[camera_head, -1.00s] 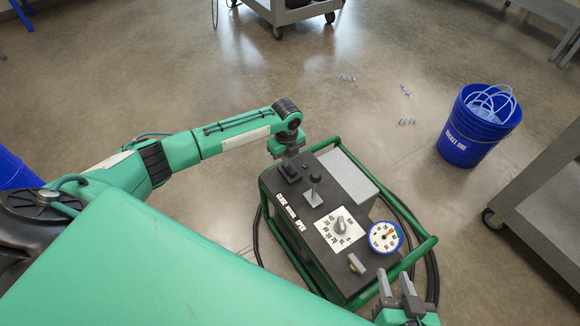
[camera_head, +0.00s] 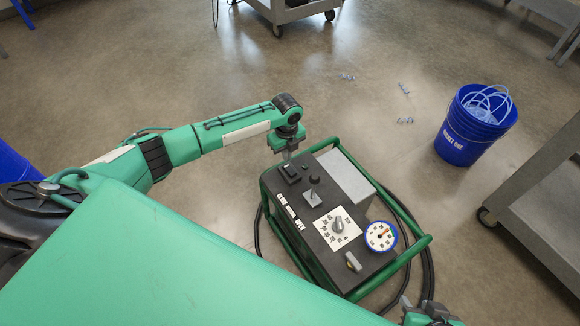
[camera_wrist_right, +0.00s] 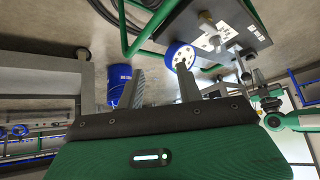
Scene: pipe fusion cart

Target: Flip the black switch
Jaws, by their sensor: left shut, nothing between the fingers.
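The black switch (camera_head: 290,173) sits at the far left corner of the dark top panel of the cart's control box (camera_head: 318,228). My left gripper (camera_head: 287,156) is shut and empty, its fingers pointing down just beyond the switch; whether they touch it cannot be told. My right gripper (camera_head: 426,304) is at the bottom right of the head view, near the front right of the cart. In the right wrist view its two fingers (camera_wrist_right: 163,75) stand apart with nothing between them.
The panel also holds a grey lever (camera_head: 312,197), a dial knob (camera_head: 338,225), a yellowish-grey knob (camera_head: 353,261) and a round gauge (camera_head: 381,236). A green tube frame (camera_head: 411,247) surrounds the box. A blue bucket (camera_head: 465,145) and a grey cart (camera_head: 545,205) stand to the right.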

